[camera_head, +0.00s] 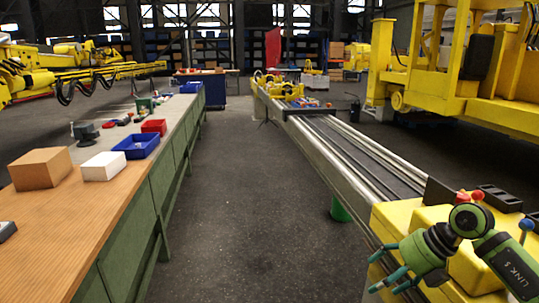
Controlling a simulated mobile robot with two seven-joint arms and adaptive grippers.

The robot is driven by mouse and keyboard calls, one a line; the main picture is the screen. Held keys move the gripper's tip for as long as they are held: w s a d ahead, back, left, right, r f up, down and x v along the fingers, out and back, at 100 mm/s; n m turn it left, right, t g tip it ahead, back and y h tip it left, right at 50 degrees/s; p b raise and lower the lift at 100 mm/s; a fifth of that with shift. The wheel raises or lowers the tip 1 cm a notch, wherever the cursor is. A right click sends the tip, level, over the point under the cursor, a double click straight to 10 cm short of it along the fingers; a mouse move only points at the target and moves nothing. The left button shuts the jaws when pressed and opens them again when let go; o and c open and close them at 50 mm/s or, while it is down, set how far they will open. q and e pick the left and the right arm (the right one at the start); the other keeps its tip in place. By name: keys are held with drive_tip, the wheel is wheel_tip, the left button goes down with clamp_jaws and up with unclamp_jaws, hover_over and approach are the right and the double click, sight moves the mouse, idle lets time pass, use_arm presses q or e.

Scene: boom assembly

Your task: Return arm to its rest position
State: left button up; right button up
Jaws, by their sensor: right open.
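My right gripper (375,273) shows at the lower right, with teal fingers spread apart and nothing between them. Its green and dark grey arm (512,268) comes in from the right edge. The gripper is in front of a yellow boom part (415,222) on the near end of the long rail bench (340,150). I cannot tell whether the fingers touch that part. My left gripper does not show.
A long workbench (75,235) on the left carries a cardboard box (40,168), a white box (103,166), a blue bin (137,146) and a red bin (154,126). The floor (250,200) between the benches is clear. A yellow machine (480,90) stands at right.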

drive_tip(key=w+a+f+m+t+y, duration=0.3)
drive_tip(key=a+f+m+t+y, duration=0.4)
drive_tip(key=a+f, duration=0.45)
drive_tip(key=s+d+f+m+t+h, duration=0.1)
drive_tip(key=s+d+f+m+h, duration=0.15)
drive_tip(key=f+m, duration=0.4)
drive_tip(key=s+d+f+m+t+h, duration=0.1)
drive_tip(key=s+d+f+m+h, duration=0.15)
drive_tip(key=f, duration=0.65)
drive_tip(key=s+d+f+m+h, duration=0.25)
drive_tip(key=f+m+h, duration=0.2)
drive_tip(key=f, duration=0.35)
drive_tip(key=s+d+f+m+g+h, duration=0.15)
drive_tip(key=s+f+m, duration=0.25)
drive_tip(key=s+f, duration=0.5)
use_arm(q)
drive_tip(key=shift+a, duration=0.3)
use_arm(e)
drive_tip(key=s+a+f+m+g, duration=0.1)
drive_tip(key=s+f+g, duration=0.2)
drive_tip(key=s, duration=0.8)
drive_tip(key=s+a+f+m+g+h, duration=0.1)
drive_tip(key=s+a+f+m+g, duration=0.1)
drive_tip(key=s+f, duration=0.4)
drive_tip(key=s+a+f+m+g+h, duration=0.1)
drive_tip(key=s+f+g, duration=0.3)
drive_tip(key=s, duration=1.2)
drive_tip(key=shift+s+a+f+m+g, duration=0.15)
drive_tip(key=shift+s+f+m+g, duration=0.15)
drive_tip(key=shift+f+m, duration=0.45)
